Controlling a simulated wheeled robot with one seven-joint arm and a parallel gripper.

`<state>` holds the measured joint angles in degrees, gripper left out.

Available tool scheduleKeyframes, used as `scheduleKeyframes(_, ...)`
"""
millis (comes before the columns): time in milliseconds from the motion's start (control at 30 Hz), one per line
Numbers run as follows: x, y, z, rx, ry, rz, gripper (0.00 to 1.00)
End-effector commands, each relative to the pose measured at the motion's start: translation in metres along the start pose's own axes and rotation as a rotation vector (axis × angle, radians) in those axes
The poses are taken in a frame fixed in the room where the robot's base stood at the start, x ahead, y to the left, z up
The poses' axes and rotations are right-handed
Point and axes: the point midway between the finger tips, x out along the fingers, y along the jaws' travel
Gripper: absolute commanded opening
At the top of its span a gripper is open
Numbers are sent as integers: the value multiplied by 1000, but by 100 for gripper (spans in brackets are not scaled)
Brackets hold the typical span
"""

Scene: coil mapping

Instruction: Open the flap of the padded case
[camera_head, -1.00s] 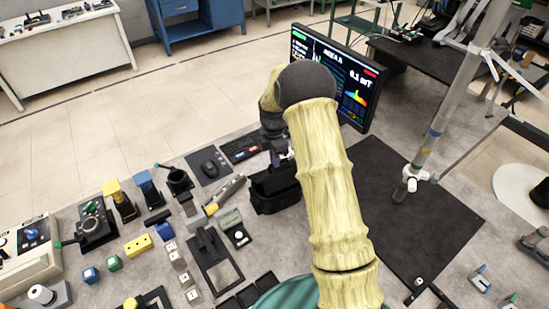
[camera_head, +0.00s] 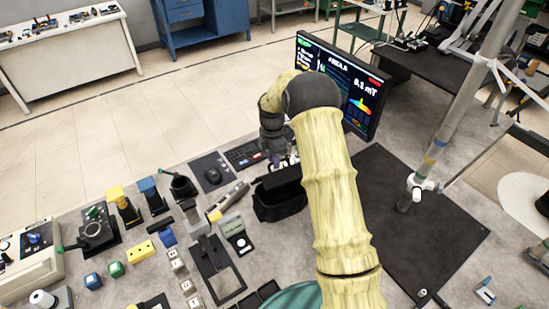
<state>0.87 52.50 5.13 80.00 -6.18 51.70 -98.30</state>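A black padded case (camera_head: 279,207) stands on the bench left of my forearm, which borders its right side. A dark upper panel, which looks like its flap (camera_head: 282,181), covers the top, and I cannot tell whether it is lifted. My gripper (camera_head: 285,164) points down just behind the case's top edge. It is small and partly hidden by my wrist, so its fingers and any contact with the flap are unclear.
A monitor (camera_head: 352,88) stands close behind my arm. A keyboard (camera_head: 243,155) and mouse (camera_head: 213,175) lie left of my gripper. Several tools and small boxes crowd the left bench. A dark mat (camera_head: 430,235) on the right is mostly bare.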

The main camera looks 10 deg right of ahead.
Motion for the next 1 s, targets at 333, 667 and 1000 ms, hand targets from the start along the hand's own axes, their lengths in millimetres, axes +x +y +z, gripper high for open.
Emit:
scheduleKeyframes(333,-2,0,1,2,-1,0,31)
scheduleKeyframes(667,-42,1,1,2,-2,5,31)
scheduleKeyframes(1000,-111,1,1,1,-2,5,31)
